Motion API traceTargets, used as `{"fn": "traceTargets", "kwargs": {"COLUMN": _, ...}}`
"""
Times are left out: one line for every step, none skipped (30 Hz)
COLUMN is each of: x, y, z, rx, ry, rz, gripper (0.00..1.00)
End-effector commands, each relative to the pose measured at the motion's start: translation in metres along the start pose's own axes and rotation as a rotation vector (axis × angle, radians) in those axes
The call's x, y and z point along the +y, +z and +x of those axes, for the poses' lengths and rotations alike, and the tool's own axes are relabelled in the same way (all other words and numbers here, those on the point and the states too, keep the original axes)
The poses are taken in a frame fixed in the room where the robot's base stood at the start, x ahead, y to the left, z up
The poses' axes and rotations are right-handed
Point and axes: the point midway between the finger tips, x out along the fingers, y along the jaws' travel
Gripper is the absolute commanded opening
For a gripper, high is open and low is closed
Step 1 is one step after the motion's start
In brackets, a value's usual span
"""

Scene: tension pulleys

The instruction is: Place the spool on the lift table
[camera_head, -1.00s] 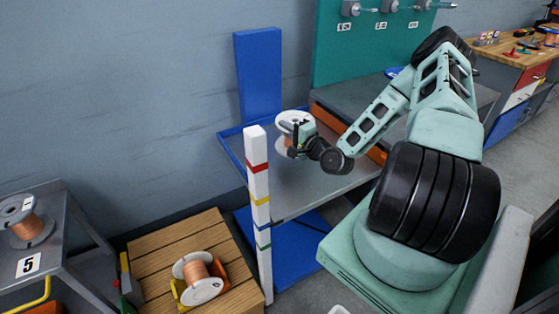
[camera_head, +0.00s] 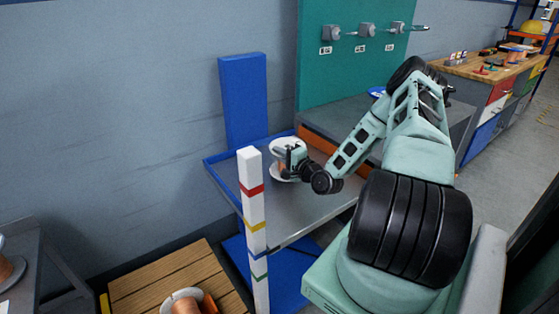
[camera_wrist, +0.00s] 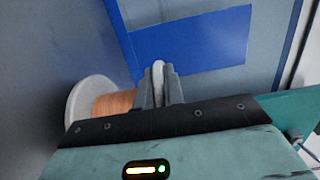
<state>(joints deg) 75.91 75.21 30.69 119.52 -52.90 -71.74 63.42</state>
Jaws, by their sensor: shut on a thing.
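My gripper (camera_head: 291,160) is shut on a spool with white flanges and copper-coloured wire (camera_head: 281,168). The spool is over the lift table (camera_head: 303,212), a grey top with a blue rim and a blue upright at its back. In the wrist view the fingers (camera_wrist: 160,88) pinch the edge of one white flange; the copper winding (camera_wrist: 113,103) and the other flange show at left. The gripper partly hides the spool in the head view. I cannot tell whether the spool touches the table top.
A white post with coloured bands (camera_head: 252,205) stands at the table's near left corner. A wooden pallet (camera_head: 165,275) with another spool (camera_head: 185,303) is at lower left. A teal panel (camera_head: 350,65) with hooks rises behind a grey bench. Much of the table top is clear.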

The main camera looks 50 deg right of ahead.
Motion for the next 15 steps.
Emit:
{"fn": "traceTargets", "kwargs": {"x": 0.008, "y": 0.000, "z": 0.001, "rx": 0.001, "ry": -0.003, "rz": 0.001, "gripper": 0.00}}
{"fn": "traceTargets", "kwargs": {"x": 0.012, "y": 0.000, "z": 0.001, "rx": 0.001, "ry": -0.003, "rz": 0.000, "gripper": 0.00}}
{"fn": "traceTargets", "kwargs": {"x": 0.016, "y": 0.000, "z": 0.001, "rx": 0.000, "ry": -0.003, "rz": 0.000, "gripper": 0.00}}
{"fn": "traceTargets", "kwargs": {"x": 0.018, "y": 0.000, "z": 0.001, "rx": 0.000, "ry": -0.004, "rz": -0.001, "gripper": 0.00}}
{"fn": "traceTargets", "kwargs": {"x": 0.019, "y": 0.000, "z": 0.001, "rx": 0.000, "ry": -0.004, "rz": -0.002, "gripper": 0.00}}
{"fn": "traceTargets", "kwargs": {"x": 0.019, "y": 0.000, "z": 0.001, "rx": -0.001, "ry": -0.005, "rz": -0.003, "gripper": 0.00}}
{"fn": "traceTargets", "kwargs": {"x": 0.019, "y": 0.000, "z": 0.001, "rx": -0.001, "ry": -0.005, "rz": -0.003, "gripper": 0.00}}
{"fn": "traceTargets", "kwargs": {"x": 0.018, "y": 0.000, "z": 0.001, "rx": 0.000, "ry": -0.005, "rz": -0.003, "gripper": 0.00}}
{"fn": "traceTargets", "kwargs": {"x": 0.018, "y": 0.000, "z": 0.001, "rx": -0.001, "ry": -0.004, "rz": -0.003, "gripper": 0.00}}
{"fn": "traceTargets", "kwargs": {"x": 0.018, "y": 0.000, "z": 0.001, "rx": -0.001, "ry": -0.004, "rz": -0.003, "gripper": 0.00}}
{"fn": "traceTargets", "kwargs": {"x": 0.018, "y": 0.000, "z": 0.001, "rx": 0.000, "ry": -0.004, "rz": -0.003, "gripper": 0.00}}
{"fn": "traceTargets", "kwargs": {"x": 0.019, "y": 0.000, "z": 0.001, "rx": -0.001, "ry": -0.004, "rz": -0.003, "gripper": 0.00}}
{"fn": "traceTargets", "kwargs": {"x": 0.020, "y": 0.000, "z": 0.001, "rx": 0.000, "ry": -0.004, "rz": -0.003, "gripper": 0.00}}
{"fn": "traceTargets", "kwargs": {"x": 0.021, "y": 0.000, "z": 0.001, "rx": -0.001, "ry": -0.004, "rz": -0.003, "gripper": 0.00}}
{"fn": "traceTargets", "kwargs": {"x": 0.022, "y": 0.000, "z": 0.001, "rx": -0.001, "ry": -0.004, "rz": -0.003, "gripper": 0.00}}
